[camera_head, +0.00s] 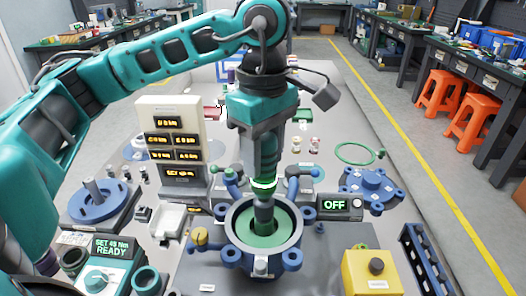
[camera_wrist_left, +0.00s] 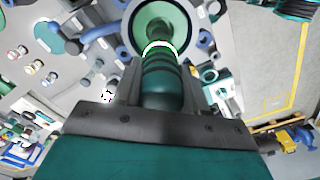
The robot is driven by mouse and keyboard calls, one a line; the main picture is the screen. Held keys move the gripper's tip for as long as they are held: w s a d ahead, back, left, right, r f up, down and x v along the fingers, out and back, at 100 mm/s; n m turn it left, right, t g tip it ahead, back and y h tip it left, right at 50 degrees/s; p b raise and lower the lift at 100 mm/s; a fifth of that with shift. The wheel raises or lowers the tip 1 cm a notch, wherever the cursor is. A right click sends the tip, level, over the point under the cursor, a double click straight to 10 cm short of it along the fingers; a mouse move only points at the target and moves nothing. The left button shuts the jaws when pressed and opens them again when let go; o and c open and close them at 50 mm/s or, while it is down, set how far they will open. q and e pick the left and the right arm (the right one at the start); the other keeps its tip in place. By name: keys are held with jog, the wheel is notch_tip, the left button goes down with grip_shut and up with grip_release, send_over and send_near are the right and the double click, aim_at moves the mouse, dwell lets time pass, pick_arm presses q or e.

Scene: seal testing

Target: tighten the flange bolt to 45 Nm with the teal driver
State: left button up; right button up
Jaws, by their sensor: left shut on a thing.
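My left gripper (camera_head: 265,135) points down over the blue-grey round flange housing (camera_head: 297,238) and is shut on the teal driver. The driver (camera_head: 269,158) hangs upright with a bright green-white ring near its lower end, and its dark tip overlaps the green inside of the housing. In the left wrist view the driver (camera_wrist_left: 162,82) sits between the fingers, pointing at the round housing (camera_wrist_left: 194,18). I cannot tell whether its tip touches anything. A pale bolt head (camera_head: 260,266) shows on the housing's front lug. The controller (camera_head: 108,247) reads "SET 45 Nm READY".
A display panel (camera_head: 170,140) with orange readouts stands left of the housing. A small display (camera_head: 334,204) reads "OFF". A yellow box with a black button (camera_head: 376,266) is at front right. Blue flange parts (camera_head: 370,188) lie to the right and left.

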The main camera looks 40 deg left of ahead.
dwell(0.3)
pick_arm(q)
jog(key=shift+r+p, duration=1.65)
jog(key=shift+r, duration=0.9)
